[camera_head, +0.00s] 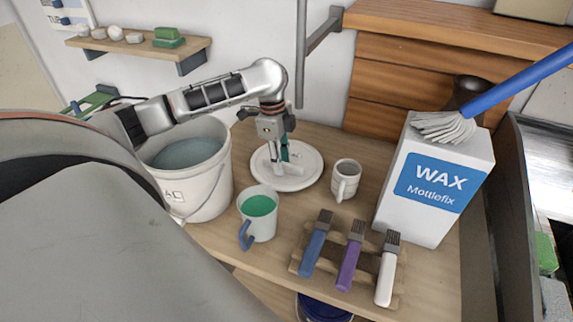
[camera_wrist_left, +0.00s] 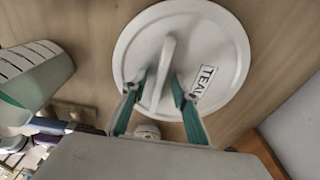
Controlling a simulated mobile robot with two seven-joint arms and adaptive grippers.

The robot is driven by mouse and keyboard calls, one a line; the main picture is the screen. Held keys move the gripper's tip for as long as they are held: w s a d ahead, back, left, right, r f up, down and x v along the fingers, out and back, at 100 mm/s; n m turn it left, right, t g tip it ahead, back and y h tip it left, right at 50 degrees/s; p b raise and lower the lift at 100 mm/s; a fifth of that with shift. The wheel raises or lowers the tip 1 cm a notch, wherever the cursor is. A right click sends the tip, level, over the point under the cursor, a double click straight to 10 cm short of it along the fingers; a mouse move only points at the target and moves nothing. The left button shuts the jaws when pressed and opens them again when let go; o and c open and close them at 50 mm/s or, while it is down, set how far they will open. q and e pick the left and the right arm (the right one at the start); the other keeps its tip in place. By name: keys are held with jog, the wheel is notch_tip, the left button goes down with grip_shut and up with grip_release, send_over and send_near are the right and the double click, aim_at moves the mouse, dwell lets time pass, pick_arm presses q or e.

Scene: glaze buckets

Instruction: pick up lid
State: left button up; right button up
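The white round lid (camera_head: 294,181) lies flat on the wooden bench, between the bucket and the mugs. In the left wrist view the lid (camera_wrist_left: 219,55) has a raised bar handle (camera_wrist_left: 165,65) across its middle and a label reading "TEAL", partly covered by a finger. My left gripper (camera_head: 285,165) points down over the lid. In the left wrist view its teal fingers (camera_wrist_left: 158,82) stand apart on either side of the handle, with gaps visible. My right gripper is not in view.
A white bucket (camera_head: 205,181) of grey-blue liquid stands left of the lid. A mug of green glaze (camera_head: 260,207) and a small mug (camera_head: 345,180) stand close by. Brushes on a wooden rack (camera_head: 350,267) lie in front; a WAX box (camera_head: 432,184) stands at right.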

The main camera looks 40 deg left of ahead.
pick_arm(q)
grip_shut()
jog(key=shift+r, duration=0.15)
